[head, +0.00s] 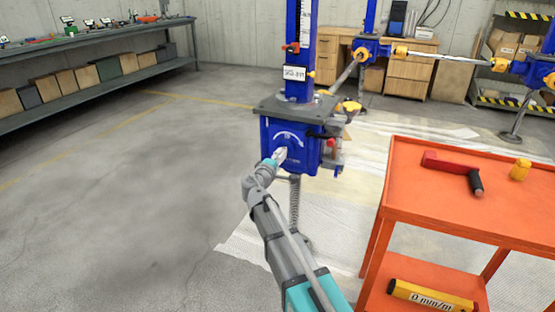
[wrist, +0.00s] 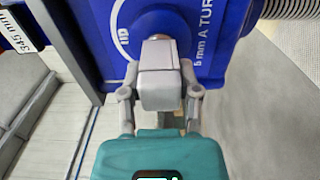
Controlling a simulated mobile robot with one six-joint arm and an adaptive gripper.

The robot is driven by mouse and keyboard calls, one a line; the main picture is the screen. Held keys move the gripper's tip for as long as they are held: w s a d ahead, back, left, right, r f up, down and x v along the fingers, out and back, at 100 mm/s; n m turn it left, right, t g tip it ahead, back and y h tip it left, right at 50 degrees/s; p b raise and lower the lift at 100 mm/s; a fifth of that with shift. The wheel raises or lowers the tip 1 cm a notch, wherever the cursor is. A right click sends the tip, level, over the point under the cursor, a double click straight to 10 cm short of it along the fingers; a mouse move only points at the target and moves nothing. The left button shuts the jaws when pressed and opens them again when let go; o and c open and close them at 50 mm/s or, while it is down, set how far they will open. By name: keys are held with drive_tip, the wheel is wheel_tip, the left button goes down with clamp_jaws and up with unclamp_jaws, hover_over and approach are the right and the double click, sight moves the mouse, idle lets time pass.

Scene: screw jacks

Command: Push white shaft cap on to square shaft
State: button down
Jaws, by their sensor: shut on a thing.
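The white shaft cap (wrist: 158,88) is a pale grey-white block between the two fingers of my gripper (wrist: 158,98) in the wrist view. My gripper is shut on it, with a finger against each side. I cannot tell whether the cap touches the shaft. In the head view, my gripper (head: 277,158) is at the front face of the blue housing (head: 308,163).
An orange cart (head: 480,225) stands at the right, with a red tool (head: 447,163) and a yellow cap (head: 520,169) on top. A yellow level (head: 430,297) lies on its lower shelf. Shelving with boxes lines the back left. The floor at left is clear.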

drive_tip(key=shift+w, duration=0.15)
drive_tip(key=shift+c, duration=1.2)
unclamp_jaws()
drive_tip(key=v, duration=1.2)
drive_tip(key=shift+d, duration=0.1)
